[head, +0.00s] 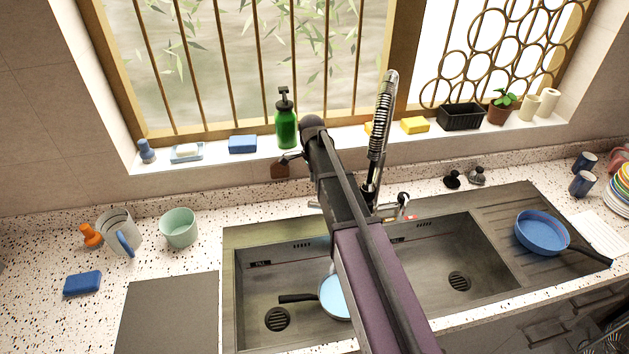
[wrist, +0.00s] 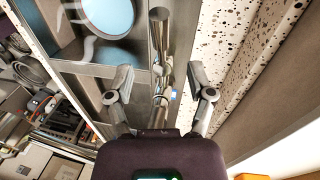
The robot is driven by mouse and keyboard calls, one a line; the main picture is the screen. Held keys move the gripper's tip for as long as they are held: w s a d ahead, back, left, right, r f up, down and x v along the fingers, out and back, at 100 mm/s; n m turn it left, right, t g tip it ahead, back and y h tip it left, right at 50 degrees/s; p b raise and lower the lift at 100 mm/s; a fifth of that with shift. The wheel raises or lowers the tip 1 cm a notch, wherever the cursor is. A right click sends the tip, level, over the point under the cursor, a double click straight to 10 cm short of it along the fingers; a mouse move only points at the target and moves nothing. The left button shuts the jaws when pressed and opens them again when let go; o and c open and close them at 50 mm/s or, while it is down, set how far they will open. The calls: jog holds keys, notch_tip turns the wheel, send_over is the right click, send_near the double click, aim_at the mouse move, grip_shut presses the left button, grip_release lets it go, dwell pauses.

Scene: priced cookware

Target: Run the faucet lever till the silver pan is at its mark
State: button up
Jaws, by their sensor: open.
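The silver pan (head: 336,296) sits in the left sink basin, partly hidden by my arm, with its dark handle pointing left. Its inside looks pale blue; I cannot read a level or mark in it. It also shows at the top left of the wrist view (wrist: 106,14). The tall chrome faucet (head: 383,120) stands behind the sink, with its lever (head: 404,200) and a red spot near its base. In the wrist view my gripper (wrist: 162,92) is open and empty, its fingers either side of the faucet's metal parts (wrist: 160,75). Contact is unclear. My arm hides the gripper in the head view.
A blue pan (head: 541,231) lies on the drainboard at right. The right basin (head: 440,265) is empty. A green soap bottle (head: 286,122) and sponges line the windowsill. Cups (head: 179,228) stand on the left counter. The wall under the sill is close behind the faucet.

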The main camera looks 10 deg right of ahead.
aim_at(316, 205)
jog(key=shift+s+f+b, duration=0.3)
jog(key=shift+f+b, duration=1.1)
jog(key=shift+f, duration=0.15)
jog(key=shift+s+f+b, duration=0.25)
jog(key=shift+f+b, duration=1.15)
jog(key=shift+f, duration=0.1)
jog(key=shift+s+f+b, duration=0.3)
jog(key=shift+f+b, duration=1.1)
jog(key=shift+f, duration=0.15)
grip_shut()
